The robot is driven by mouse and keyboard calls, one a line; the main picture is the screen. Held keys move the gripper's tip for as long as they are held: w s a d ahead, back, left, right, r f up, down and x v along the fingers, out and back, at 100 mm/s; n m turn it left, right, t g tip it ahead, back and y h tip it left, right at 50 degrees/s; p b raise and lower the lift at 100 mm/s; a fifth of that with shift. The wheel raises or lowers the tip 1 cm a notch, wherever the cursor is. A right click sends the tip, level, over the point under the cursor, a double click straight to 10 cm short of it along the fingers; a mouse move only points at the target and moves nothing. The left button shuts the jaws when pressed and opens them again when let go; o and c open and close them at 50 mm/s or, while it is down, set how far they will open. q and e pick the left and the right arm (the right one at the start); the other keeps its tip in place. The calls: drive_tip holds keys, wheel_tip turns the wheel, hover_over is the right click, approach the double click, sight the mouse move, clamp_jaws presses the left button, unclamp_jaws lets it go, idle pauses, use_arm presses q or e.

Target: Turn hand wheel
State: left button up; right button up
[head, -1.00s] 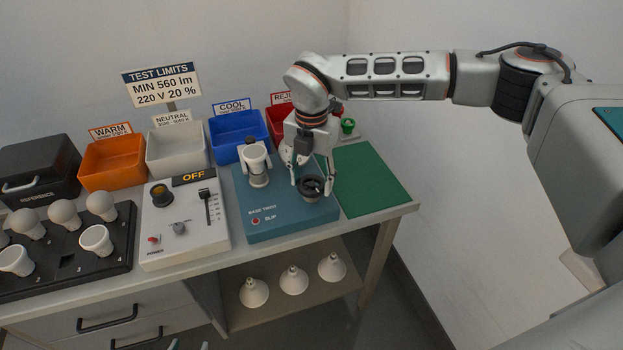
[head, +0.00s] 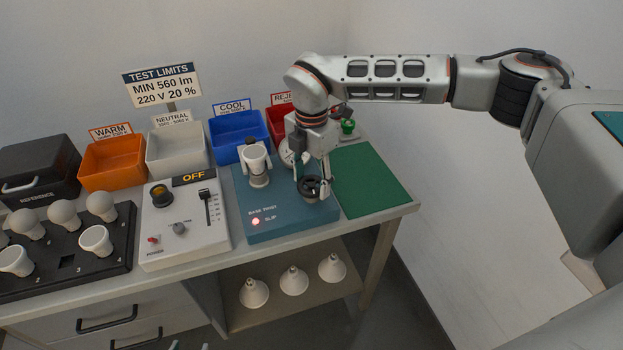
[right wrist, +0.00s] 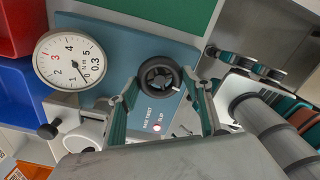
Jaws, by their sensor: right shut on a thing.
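The hand wheel (head: 311,187) is a small black ring with spokes on top of the teal base-twist fixture (head: 290,226). My right gripper (head: 312,188) reaches down from above, shut on the wheel with one finger on each side. The right wrist view shows the wheel (right wrist: 159,76) between the fingers. The red SLIP lamp (head: 255,222) on the fixture is lit. A white bulb (head: 256,158) stands in the fixture's holder, left of the wheel. A round dial gauge (right wrist: 70,58) shows in the right wrist view. My left gripper (head: 189,346) shows only as two separated tips at the bottom edge.
A green mat (head: 370,178) lies clear to the right. Left stand the test box (head: 183,225) reading OFF and a black bulb tray (head: 75,262). Orange (head: 112,165), grey (head: 176,153), blue (head: 238,132) and red bins line the back, the red one partly hidden by my arm.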

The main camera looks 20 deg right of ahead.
sight(312, 184)
drive_tip(key=o, duration=1.1)
drive_tip(key=shift+r, duration=0.1)
wheel_tip(312, 184, up, 12)
